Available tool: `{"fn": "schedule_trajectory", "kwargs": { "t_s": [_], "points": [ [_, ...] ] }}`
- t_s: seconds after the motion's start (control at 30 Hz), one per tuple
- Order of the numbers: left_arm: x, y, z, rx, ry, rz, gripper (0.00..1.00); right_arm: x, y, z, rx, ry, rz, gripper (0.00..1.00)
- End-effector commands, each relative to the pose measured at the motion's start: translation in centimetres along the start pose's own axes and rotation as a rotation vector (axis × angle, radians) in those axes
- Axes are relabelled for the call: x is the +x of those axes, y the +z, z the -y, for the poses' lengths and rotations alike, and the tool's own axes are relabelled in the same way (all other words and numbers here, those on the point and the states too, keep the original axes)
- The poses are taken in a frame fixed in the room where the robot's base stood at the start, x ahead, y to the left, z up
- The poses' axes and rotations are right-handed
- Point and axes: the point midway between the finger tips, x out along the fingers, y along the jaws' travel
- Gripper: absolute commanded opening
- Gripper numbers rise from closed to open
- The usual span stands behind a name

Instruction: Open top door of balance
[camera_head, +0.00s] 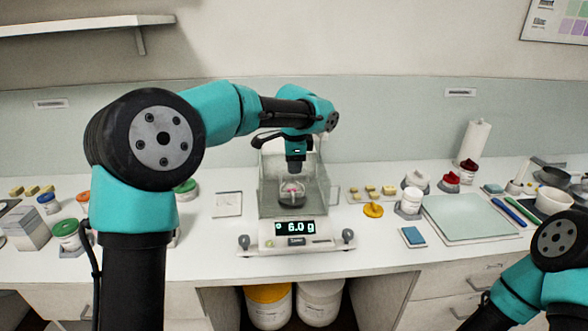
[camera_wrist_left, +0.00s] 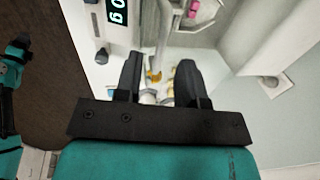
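The balance (camera_head: 268,240) stands mid-bench in the head view, its display reading 6.0 g. Its clear weighing chamber (camera_head: 268,195) holds a small dish with something pink inside. My left arm reaches over it, with the left gripper (camera_head: 296,169) pointing down in front of the chamber's upper part. In the left wrist view the two black fingers of this gripper (camera_wrist_left: 158,78) are apart with nothing held between them. The balance display (camera_wrist_left: 118,12) shows at upper left there. The top door is partly hidden by my arm, and I cannot tell its state.
A yellow dish (camera_head: 373,210) and a blue block (camera_head: 413,237) lie right of the balance. A pale green mat (camera_head: 468,217), bottles and a paper roll (camera_head: 473,143) stand farther right. Tubs and small blocks line the left side. A white card (camera_head: 228,204) is left of the chamber.

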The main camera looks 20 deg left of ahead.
Motion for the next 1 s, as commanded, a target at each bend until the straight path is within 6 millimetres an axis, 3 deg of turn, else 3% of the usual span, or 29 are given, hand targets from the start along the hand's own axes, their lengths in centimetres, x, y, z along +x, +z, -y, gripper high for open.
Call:
{"fn": "schedule_trajectory", "kwargs": {
  "t_s": [0.2,0.53,0.9,1.0],
  "points": [
    [2.2,0.1,0.0,-0.002,0.0,0.0,0.36,0.0,0.0,0.0,0.0,0.0,0.0,0.35],
    [2.5,0.0,0.0,-0.001,0.0,-0.001,0.36,0.0,0.0,0.0,0.0,0.0,0.0,0.35],
    [2.5,0.0,0.0,-0.001,0.0,-0.001,0.02,0.0,0.0,0.0,0.0,0.0,0.0,0.35],
    [2.5,0.0,0.0,-0.001,0.0,-0.001,0.0,0.0,0.0,0.0,0.0,0.0,0.0,0.35]
  ]
}}
